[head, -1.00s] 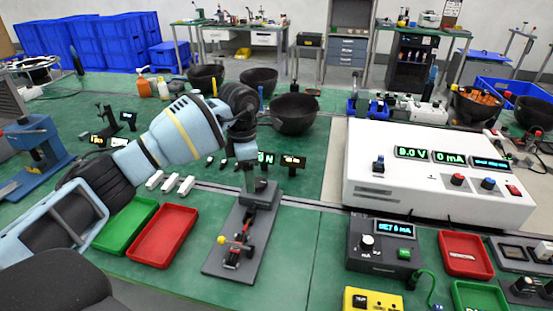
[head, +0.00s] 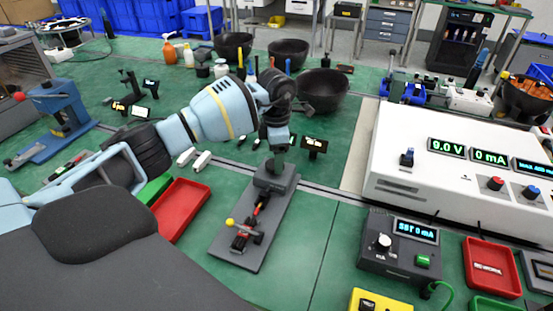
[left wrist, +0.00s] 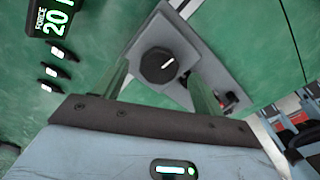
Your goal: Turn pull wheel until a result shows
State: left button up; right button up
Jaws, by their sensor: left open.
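The pull wheel is a round black knob (left wrist: 158,65) with a white mark, on a grey block of the test fixture. In the left wrist view it shows between the two fingers of my left gripper (left wrist: 161,76), which is open. I cannot tell whether the fingers touch it. In the head view my left gripper (head: 277,158) hangs over the far end of the long grey fixture (head: 225,247) and hides the wheel. A force display (left wrist: 53,18) reads 20 N in the left wrist view. My right gripper is not in view.
A red tray (head: 180,207) lies left of the fixture. To the right are a dark meter box (head: 372,257), a large white instrument (head: 400,187) and another red tray (head: 485,287). Black bowls (head: 322,88) stand behind. Green bench is clear just right of the fixture.

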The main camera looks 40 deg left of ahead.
pick_arm(q)
jog(key=shift+f, duration=1.15)
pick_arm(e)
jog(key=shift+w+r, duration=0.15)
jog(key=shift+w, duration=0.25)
pick_arm(q)
jog(key=c, duration=1)
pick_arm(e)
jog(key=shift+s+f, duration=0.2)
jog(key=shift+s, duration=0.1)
